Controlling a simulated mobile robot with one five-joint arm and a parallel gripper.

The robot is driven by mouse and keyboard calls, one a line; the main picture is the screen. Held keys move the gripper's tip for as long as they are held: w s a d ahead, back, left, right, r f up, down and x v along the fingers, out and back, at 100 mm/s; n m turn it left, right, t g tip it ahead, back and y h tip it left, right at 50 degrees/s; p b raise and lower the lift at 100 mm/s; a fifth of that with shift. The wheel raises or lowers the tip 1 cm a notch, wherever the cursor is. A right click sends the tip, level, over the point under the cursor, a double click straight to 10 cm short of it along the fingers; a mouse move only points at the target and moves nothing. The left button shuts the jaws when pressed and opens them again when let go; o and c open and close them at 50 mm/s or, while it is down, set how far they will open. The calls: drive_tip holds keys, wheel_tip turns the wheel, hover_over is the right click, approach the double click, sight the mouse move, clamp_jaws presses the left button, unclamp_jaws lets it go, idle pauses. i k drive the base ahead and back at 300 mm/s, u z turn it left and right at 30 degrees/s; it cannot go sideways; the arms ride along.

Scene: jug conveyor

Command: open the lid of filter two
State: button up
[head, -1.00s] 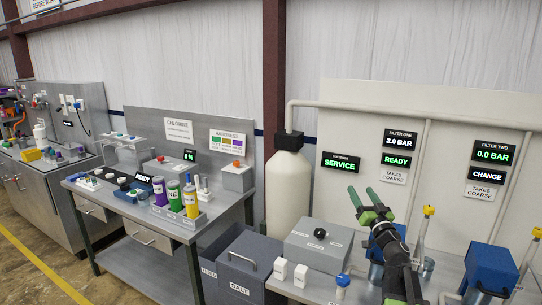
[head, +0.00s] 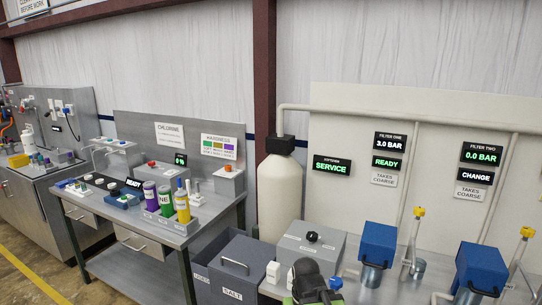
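Filter two stands at the far right on the bench. Its blue boxy top (head: 483,267) sits on a silver cylinder (head: 467,298) partly cut off by the lower edge. Whether the blue top is the lid, and whether it is fully closed, I cannot tell. The filter two display (head: 481,155) above it reads 0.0 BAR, with a CHANGE sign (head: 476,176) below. My gripper (head: 303,287) shows only as a dark and green piece at the bottom edge, well left of filter two. Its fingertips cannot be made out.
Filter one (head: 377,243), also blue-topped, stands between my gripper and filter two. Yellow-topped valves (head: 418,212) rise beside the filters. A grey softener box (head: 311,251) and a blue-capped bottle (head: 335,284) are close to my gripper. A salt bin (head: 243,270) stands left.

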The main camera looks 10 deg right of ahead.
sight(481, 266)
drive_tip(key=z, duration=4.1)
drive_tip(key=i, duration=0.05)
drive_tip(key=u, duration=2.7)
